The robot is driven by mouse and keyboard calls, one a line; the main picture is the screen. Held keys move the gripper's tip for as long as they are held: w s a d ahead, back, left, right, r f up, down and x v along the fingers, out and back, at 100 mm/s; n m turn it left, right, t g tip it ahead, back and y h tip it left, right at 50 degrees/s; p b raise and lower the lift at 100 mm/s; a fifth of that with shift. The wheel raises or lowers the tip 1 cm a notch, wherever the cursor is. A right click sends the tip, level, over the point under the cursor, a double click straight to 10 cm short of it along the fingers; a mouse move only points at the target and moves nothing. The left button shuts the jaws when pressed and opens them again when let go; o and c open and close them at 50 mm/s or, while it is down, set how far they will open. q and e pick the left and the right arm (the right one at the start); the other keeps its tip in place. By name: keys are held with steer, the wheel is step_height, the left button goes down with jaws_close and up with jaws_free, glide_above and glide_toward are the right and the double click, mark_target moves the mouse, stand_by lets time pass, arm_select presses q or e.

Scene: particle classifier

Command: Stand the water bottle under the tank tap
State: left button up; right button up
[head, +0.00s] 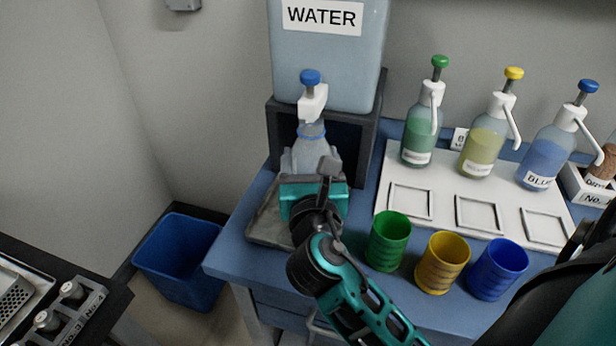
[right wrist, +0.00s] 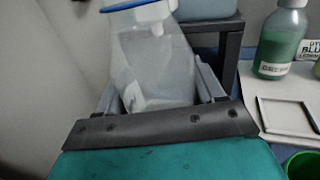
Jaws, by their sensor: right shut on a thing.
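The water tank (head: 328,60) with its "WATER" label sits on a dark stand. Its white tap (head: 312,102) has a blue knob. The clear water bottle (head: 312,140), with a blue ring at its neck, is directly below the tap in the head view and looks roughly upright. My right gripper (head: 312,163) is shut around the bottle's body from the front. The bottle also fills the middle of the right wrist view (right wrist: 150,65), between the grey fingers. The gripper hides the bottle's base, so I cannot tell whether it touches the tray (head: 265,215). My left gripper is not in view.
Green (head: 388,240), yellow (head: 442,262) and blue (head: 497,270) cups stand along the table's front, right of my arm. A blue bin (head: 178,255) is on the floor at left.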

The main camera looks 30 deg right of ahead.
step_height(320, 180, down, 7)
steer(key=b, duration=0.2)
steer(key=shift+r+b, duration=0.1)
steer(key=shift+b, duration=0.2)
steer(key=x, duration=0.4)
steer(key=shift+r+p, duration=0.3)
steer(key=shift+w+d, duration=0.2)
steer(key=shift+w, duration=0.2)
steer(key=shift+x, duration=1.2)
steer(key=shift+w+d+f+b, duration=0.2)
steer(key=shift+w+f+b, duration=0.2)
steer(key=shift+f+b, duration=0.3)
steer(key=shift+r, duration=0.1)
steer(key=o, duration=1.1)
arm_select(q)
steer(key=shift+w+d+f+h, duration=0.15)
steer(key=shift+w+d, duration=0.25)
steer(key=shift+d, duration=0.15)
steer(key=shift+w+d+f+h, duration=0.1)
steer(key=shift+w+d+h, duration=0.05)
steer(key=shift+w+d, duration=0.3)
arm_select(e)
steer(key=shift+o, duration=0.2)
